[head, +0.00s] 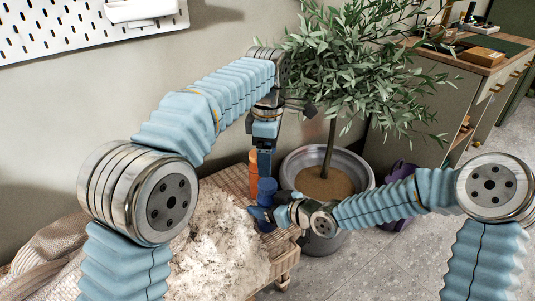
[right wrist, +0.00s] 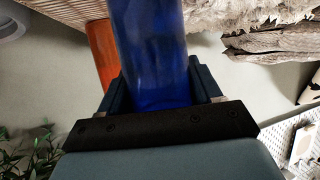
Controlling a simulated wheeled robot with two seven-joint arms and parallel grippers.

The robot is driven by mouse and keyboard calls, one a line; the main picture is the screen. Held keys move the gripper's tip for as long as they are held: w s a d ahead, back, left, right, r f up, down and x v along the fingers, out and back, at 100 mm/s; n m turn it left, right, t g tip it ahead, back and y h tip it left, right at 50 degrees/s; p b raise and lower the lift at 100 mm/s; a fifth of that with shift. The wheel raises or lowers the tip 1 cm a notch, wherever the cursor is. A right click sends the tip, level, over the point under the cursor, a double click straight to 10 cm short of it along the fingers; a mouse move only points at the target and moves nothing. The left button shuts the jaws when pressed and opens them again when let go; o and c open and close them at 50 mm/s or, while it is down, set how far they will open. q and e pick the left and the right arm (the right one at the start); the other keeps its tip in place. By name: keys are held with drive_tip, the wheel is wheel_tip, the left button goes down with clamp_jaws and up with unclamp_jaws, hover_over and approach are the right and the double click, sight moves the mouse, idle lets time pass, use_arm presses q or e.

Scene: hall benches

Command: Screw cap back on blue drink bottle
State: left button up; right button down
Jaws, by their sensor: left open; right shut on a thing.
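The blue drink bottle (head: 267,188) stands out in the head view at the right end of the bench, largely covered by my grippers. In the right wrist view its blue body (right wrist: 152,55) rises between the fingers. My right gripper (head: 262,214) is shut on the blue bottle from the right. My left gripper (head: 265,165) is open and points down, directly above the bottle's top. I cannot tell whether its fingers touch the bottle. I cannot make out the cap separately.
An orange bottle (head: 253,172) is close behind the blue one. A shaggy pale throw (head: 215,245) covers much of the slatted bench (head: 232,178). A potted tree in a grey pot (head: 358,172) stands just right of the bench. A wooden cabinet (head: 412,100) is farther right.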

sight(267, 183)
idle(0.3)
use_arm(q)
drive_tip(key=shift+f, duration=4)
drive_tip(key=shift+c, duration=0.2)
drive_tip(key=c, duration=1.1)
drive_tip(key=m, duration=0.4)
drive_tip(key=shift+a+m, duration=0.1)
drive_tip(key=shift+m, duration=0.2)
drive_tip(key=m, duration=0.5)
drive_tip(key=o, duration=1.2)
drive_tip(key=shift+c, duration=0.2)
